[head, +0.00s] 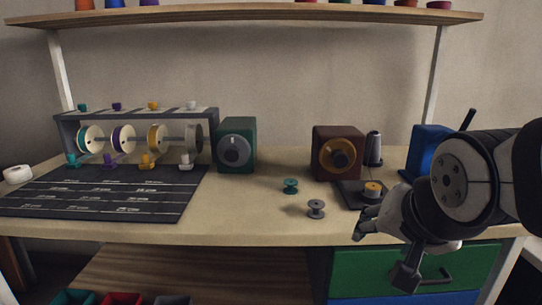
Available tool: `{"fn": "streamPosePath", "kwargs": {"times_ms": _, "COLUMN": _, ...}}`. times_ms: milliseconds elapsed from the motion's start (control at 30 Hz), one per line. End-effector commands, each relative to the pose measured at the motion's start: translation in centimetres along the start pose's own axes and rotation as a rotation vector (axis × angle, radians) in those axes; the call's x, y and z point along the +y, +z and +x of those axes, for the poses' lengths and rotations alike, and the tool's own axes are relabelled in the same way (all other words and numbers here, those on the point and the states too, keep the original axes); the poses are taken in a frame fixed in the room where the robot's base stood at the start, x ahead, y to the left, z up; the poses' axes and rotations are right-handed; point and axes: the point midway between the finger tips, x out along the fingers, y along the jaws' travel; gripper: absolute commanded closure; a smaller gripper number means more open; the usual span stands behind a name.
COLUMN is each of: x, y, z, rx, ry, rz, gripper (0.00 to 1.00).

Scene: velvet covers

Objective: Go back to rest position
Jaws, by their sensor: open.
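My gripper (372,224) is at the right, by the front edge of the table (255,218), with its fingers pointing left. It is open and nothing shows between its fingers. Its wrist and arm reach in from the right edge and hide part of the table and the drawer front. A grey spool (316,208) stands just left of my gripper, apart from it. A teal spool (290,186) stands a little farther back. A yellow-topped spool (372,189) sits on a dark plate (350,196) behind my gripper.
A brown box (337,152) with a dial, a dark cone (373,148) and a blue box (428,150) stand behind. A green box (237,145), a ribbon rack (136,122) and a dark mat (100,195) are left. A green drawer (350,275) is below. The table's middle front is clear.

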Motion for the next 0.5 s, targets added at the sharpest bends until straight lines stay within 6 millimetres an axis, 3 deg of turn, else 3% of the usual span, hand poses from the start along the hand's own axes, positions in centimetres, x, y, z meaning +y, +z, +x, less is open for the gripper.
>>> {"fn": "streamPosePath", "kwargs": {"times_ms": 100, "x": 1.8, "y": 2.4, "z": -3.2, "rx": -0.077, "ry": 0.014, "rz": -0.196, "gripper": 0.44}}
{"fn": "streamPosePath", "kwargs": {"times_ms": 333, "x": 5.1, "y": 6.8, "z": -7.8, "rx": -0.232, "ry": -0.019, "rz": -0.512, "gripper": 0.44}}
{"fn": "streamPosePath", "kwargs": {"times_ms": 500, "x": 7.7, "y": 11.7, "z": -8.9, "rx": -0.44, "ry": 0.041, "rz": -0.495, "gripper": 0.44}}
